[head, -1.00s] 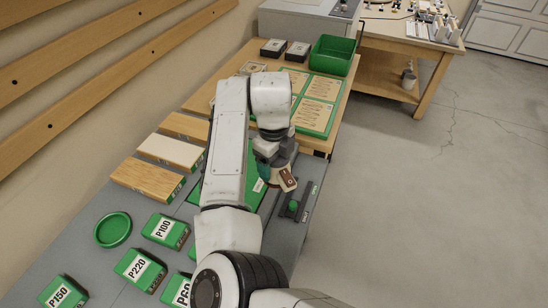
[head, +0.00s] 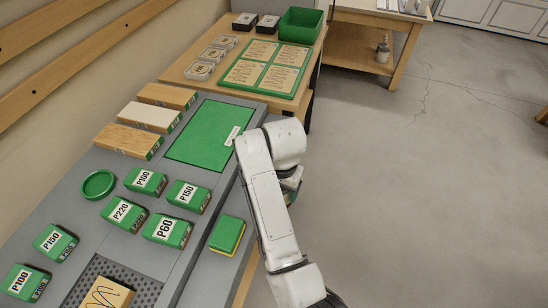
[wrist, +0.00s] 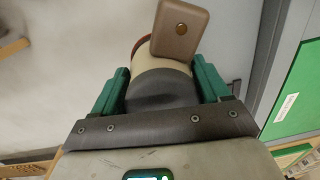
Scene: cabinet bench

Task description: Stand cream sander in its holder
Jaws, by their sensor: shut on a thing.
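The cream sander (wrist: 157,64) is between the green fingers of my gripper (wrist: 163,88) in the wrist view. It has a cream body, a dark grey band near the jaws, and a brown flap with a round stud. My gripper is shut on it. In the head view my gripper (head: 292,184) is beyond the bench's right edge, mostly behind my arm, and the sander cannot be made out there. I cannot identify the sander's holder in the current views; my arm covers part of the bench's right edge.
The grey bench holds a green mat (head: 205,135), wooden blocks (head: 126,140), a green dish (head: 98,184) and several green grit boxes (head: 167,229). A green and yellow pad (head: 227,234) lies near the right edge. A wooden bench (head: 207,83) stands behind. Open floor (head: 430,190) lies to the right.

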